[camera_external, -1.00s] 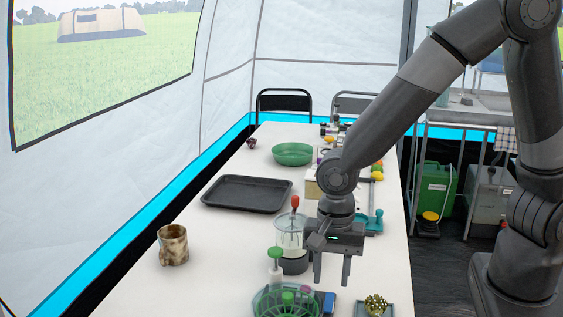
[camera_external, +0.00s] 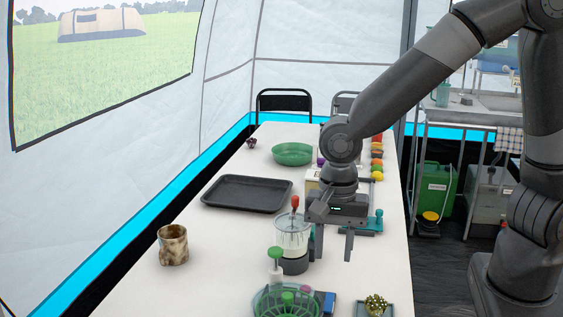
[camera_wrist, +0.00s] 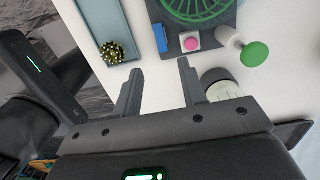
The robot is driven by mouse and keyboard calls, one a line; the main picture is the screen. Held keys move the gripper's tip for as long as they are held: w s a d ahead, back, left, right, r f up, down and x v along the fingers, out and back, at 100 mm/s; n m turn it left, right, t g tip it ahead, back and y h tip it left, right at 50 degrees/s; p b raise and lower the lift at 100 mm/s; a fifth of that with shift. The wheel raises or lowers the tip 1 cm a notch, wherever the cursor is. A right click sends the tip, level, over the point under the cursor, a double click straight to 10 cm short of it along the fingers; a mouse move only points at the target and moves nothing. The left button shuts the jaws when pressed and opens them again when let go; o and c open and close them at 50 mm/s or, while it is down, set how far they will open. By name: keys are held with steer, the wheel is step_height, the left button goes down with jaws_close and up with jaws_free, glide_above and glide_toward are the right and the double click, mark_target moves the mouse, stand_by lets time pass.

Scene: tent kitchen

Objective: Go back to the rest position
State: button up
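My gripper (camera_external: 333,250) hangs above the white table (camera_external: 215,270) with its fingers pointing down. The fingers are apart with nothing between them, and the wrist view also shows them open (camera_wrist: 158,75). In the external view the gripper is just right of a clear jar with a dark base and a red-topped handle (camera_external: 293,235). My arm reaches in from the upper right.
A green wire basket (camera_external: 262,303) and a tray with a gold spiky ball (camera_external: 376,304) lie at the front. A black tray (camera_external: 247,205), green bowl (camera_external: 292,162) and brown mug (camera_external: 173,244) stand further left. The left front tabletop is clear.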

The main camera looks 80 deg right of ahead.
steer(key=s+d+r+n+t, duration=0.2)
steer(key=s+d+r+n, duration=0.3)
steer(key=s+r+n, duration=0.4)
steer(key=s+d+r+n+t, duration=0.3)
steer(key=s+d+r+n, duration=0.2)
steer(key=s+r+n, duration=0.3)
steer(key=shift+s+d+r+n+t+h, duration=0.3)
steer(key=shift+s+r+n+h, duration=0.1)
steer(key=shift+s+n, duration=0.1)
